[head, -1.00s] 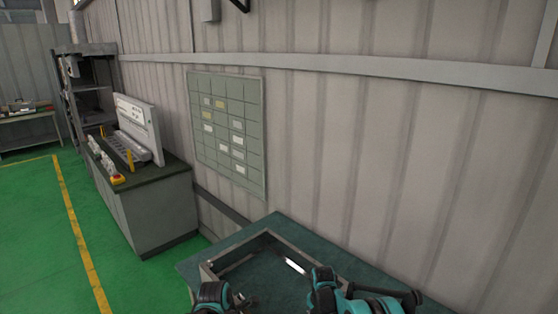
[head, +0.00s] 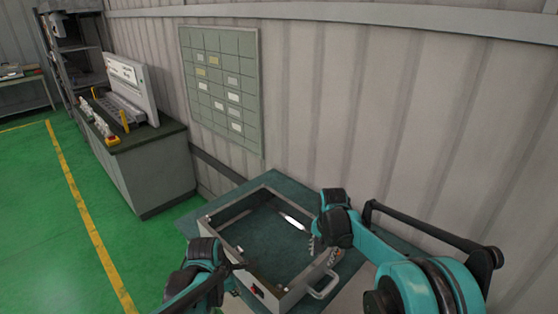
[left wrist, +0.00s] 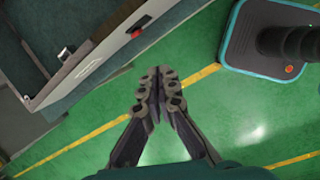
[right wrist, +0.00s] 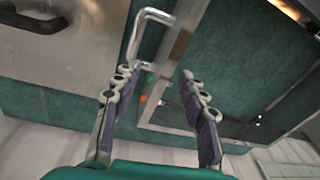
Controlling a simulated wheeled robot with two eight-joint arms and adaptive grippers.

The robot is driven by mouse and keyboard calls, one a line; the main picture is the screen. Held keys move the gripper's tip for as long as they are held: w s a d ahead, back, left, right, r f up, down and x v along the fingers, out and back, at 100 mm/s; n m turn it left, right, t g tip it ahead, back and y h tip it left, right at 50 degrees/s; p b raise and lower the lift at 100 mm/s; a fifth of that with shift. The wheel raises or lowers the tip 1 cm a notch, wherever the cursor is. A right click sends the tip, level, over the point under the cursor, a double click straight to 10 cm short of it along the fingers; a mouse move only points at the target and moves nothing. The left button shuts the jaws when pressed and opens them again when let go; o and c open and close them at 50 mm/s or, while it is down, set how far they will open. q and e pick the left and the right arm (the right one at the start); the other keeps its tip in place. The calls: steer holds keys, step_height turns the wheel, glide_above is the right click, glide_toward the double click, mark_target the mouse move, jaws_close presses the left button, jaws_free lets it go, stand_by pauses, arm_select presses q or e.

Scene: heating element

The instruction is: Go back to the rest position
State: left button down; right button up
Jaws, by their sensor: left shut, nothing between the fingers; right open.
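My left gripper (head: 238,267) is beside the near left corner of an open metal frame box in the head view. In the left wrist view (left wrist: 160,88) its fingertips meet with nothing between them, over the green floor, apart from the box edge (left wrist: 95,62). My right gripper (head: 318,244) appears over the right side of the box in the head view. In the right wrist view (right wrist: 158,85) its fingers are apart and empty, with the metal handle (right wrist: 152,14) beyond them. No rest position is marked in view.
The metal frame box (head: 236,258), with a red switch (head: 257,291) and a handle (head: 325,287), lies on a green-topped table (head: 270,180) by the wall. A grey cabinet (head: 155,180) stands to the left. Green floor is clear at left.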

steer(key=s+d+r+n+t+b, duration=0.1)
steer(key=s+r+n+b, duration=0.15)
steer(key=s, duration=0.45)
steer(key=s+d+r+n+t+b, duration=0.1)
steer(key=s+t+b, duration=0.15)
steer(key=s, duration=0.45)
arm_select(q)
steer(key=s+a+f+m+t+b, duration=0.1)
steer(key=s+a+m+t+b, duration=0.1)
steer(key=s+m, duration=0.5)
steer(key=s+a+f+m+t+y+b, duration=0.1)
steer(key=s+a+m+t+b, duration=0.1)
steer(key=s+m, duration=0.6)
steer(key=a+m+b, duration=0.1)
steer(key=m+b, duration=0.1)
steer(key=m, duration=0.5)
steer(key=shift+s+f+y, duration=0.2)
steer(key=shift+y, duration=0.1)
arm_select(e)
steer(key=s+d+f+n+t, duration=0.1)
steer(key=s+f+n, duration=0.1)
steer(key=s, duration=0.5)
steer(key=s+f+n+t, duration=0.1)
steer(key=s+f+n, duration=0.1)
steer(key=s+f, duration=0.2)
steer(key=s, duration=0.2)
steer(key=shift+s+d+f, duration=0.4)
steer(key=shift+t, duration=0.25)
